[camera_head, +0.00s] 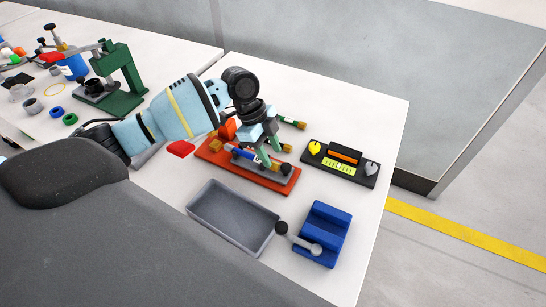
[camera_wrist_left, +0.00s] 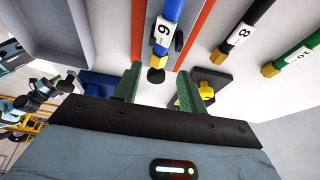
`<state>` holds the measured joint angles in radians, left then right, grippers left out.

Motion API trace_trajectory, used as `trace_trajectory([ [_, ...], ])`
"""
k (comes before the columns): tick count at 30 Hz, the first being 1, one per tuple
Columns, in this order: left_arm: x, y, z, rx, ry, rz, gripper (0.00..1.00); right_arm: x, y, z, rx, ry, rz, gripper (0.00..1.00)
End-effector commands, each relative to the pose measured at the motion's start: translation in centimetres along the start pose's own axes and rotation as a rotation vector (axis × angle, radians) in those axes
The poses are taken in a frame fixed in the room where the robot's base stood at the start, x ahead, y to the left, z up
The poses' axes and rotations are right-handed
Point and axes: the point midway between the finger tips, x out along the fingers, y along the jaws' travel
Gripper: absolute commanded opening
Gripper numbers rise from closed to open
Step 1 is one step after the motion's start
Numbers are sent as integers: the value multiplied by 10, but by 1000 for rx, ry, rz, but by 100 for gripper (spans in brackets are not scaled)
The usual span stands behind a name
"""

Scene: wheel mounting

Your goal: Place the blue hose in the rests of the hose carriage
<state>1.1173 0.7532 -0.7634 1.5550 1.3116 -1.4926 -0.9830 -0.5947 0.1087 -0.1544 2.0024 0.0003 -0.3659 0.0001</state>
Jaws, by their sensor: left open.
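The orange-red hose carriage (camera_head: 272,184) lies on the white table, and its red strips also show in the left wrist view (camera_wrist_left: 202,32). A blue hose (camera_head: 242,153) with a white label lies over the carriage. In the left wrist view this blue hose (camera_wrist_left: 172,10) has a brass end and a label reading 6 or 9. I cannot tell whether it sits in the rests. My left gripper (camera_head: 270,155) is above the carriage with its green fingers apart. In the wrist view the hose's end lies ahead of the gap between the fingers (camera_wrist_left: 160,80).
Other hoses, labelled 8 (camera_wrist_left: 240,35) and 10 (camera_wrist_left: 290,55), lie beside the carriage. A grey tray (camera_head: 235,215), a blue block (camera_head: 325,232) and a black panel (camera_head: 345,163) are nearby. A green press (camera_head: 120,75) stands at the back left.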

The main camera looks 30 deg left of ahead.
Motion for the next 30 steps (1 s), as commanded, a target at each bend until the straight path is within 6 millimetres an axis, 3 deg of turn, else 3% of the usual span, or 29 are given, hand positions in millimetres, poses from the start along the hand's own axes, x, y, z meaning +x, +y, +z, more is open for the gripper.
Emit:
trace_trajectory([
  [6,-48,-1,0,-1,-1,-5,41,0,0,-5,-1,9,1,36],
  [12,-77,-1,0,-1,0,-4,41,-1,0,-6,-1,9,1,36],
  [18,-89,0,0,-1,0,0,41,-3,0,-2,0,3,1,36],
  [30,-90,0,0,-1,0,0,41,-5,-1,2,1,-5,0,36],
])
